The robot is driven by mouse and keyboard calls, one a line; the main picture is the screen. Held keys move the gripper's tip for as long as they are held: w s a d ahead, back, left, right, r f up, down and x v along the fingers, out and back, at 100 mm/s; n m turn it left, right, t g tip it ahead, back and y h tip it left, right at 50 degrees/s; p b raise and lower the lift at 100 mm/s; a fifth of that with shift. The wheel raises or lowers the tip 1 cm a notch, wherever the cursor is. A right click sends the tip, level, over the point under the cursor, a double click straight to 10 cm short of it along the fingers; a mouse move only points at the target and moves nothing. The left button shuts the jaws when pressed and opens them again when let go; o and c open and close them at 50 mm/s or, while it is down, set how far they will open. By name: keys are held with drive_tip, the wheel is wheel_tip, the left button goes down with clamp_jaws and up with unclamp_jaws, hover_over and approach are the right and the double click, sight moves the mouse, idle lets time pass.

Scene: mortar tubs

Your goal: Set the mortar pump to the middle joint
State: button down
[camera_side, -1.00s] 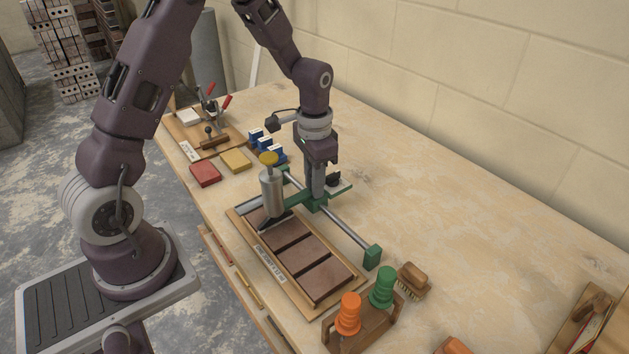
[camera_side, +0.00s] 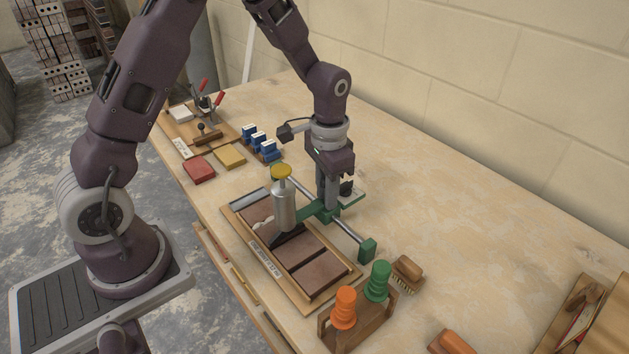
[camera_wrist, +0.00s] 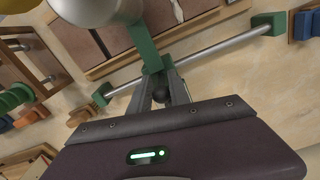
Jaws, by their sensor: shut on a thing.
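The mortar pump is a silver cylinder (camera_side: 285,206) with a yellow cap, on a green carriage arm (camera_side: 318,212). It stands upright over the wooden tray of brown bricks (camera_side: 321,273), its dark nozzle low near a gap around the middle of the row. The exact joint under the nozzle is hard to tell. A pale streak (camera_side: 263,226) shows behind the nozzle. My gripper (camera_side: 326,205) is shut on the carriage's dark knob, beside the rail (camera_side: 347,232). In the wrist view my gripper (camera_wrist: 160,95) holds this knob (camera_wrist: 160,78); the pump (camera_wrist: 85,10) is partly cut off.
A green end block (camera_side: 367,250) closes the near end of the rail. Orange and green handles (camera_side: 344,308) stand in a wooden holder close by, with a brush (camera_side: 407,272) beside it. Red and yellow blocks (camera_side: 199,169) lie farther back.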

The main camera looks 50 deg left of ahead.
drive_tip(key=shift+w+d, duration=0.1)
drive_tip(key=shift+d, duration=0.1)
drive_tip(key=c, duration=1.4)
unclamp_jaws()
wheel_tip(320, 180, up, 7)
drive_tip(key=shift+r, duration=0.1)
